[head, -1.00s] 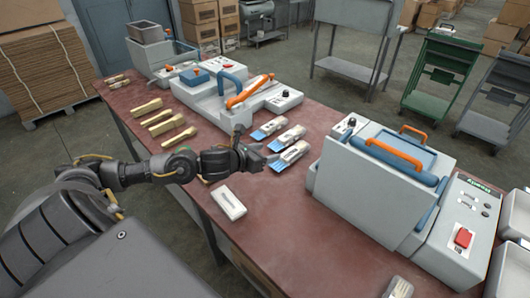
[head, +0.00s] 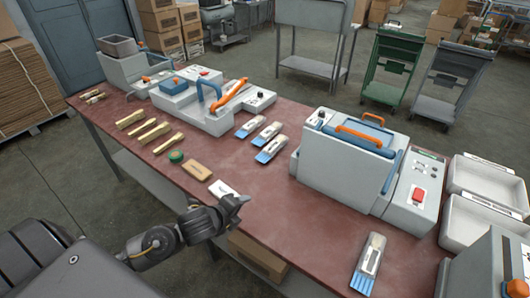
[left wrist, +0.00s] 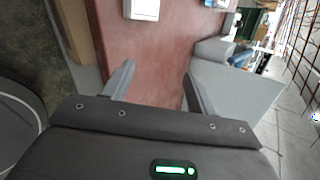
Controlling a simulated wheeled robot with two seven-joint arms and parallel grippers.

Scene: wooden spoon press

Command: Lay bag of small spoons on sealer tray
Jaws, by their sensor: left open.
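Several clear bags of spoons with blue ends and white labels lie on the red-brown table (head: 325,225). Three are in the middle: one (head: 250,127), another (head: 267,136) and the nearest (head: 271,149). A further bag (head: 369,264) lies alone at the front edge. A sealer with an orange-handled bar (head: 231,95) stands behind the three bags. A larger sealer (head: 340,165) with a blue and orange handle stands to their right. My left gripper (head: 240,202) is open and empty near the front edge; its spread fingers show in the left wrist view (left wrist: 160,88). My right gripper is not in view.
A white labelled block (head: 222,189) lies just beyond my left gripper, with a tan block (head: 196,170) and a green roll (head: 176,156) beside it. Wooden bundles (head: 154,132) lie at left. White trays (head: 483,225) stand at right. The table between the gripper and larger sealer is clear.

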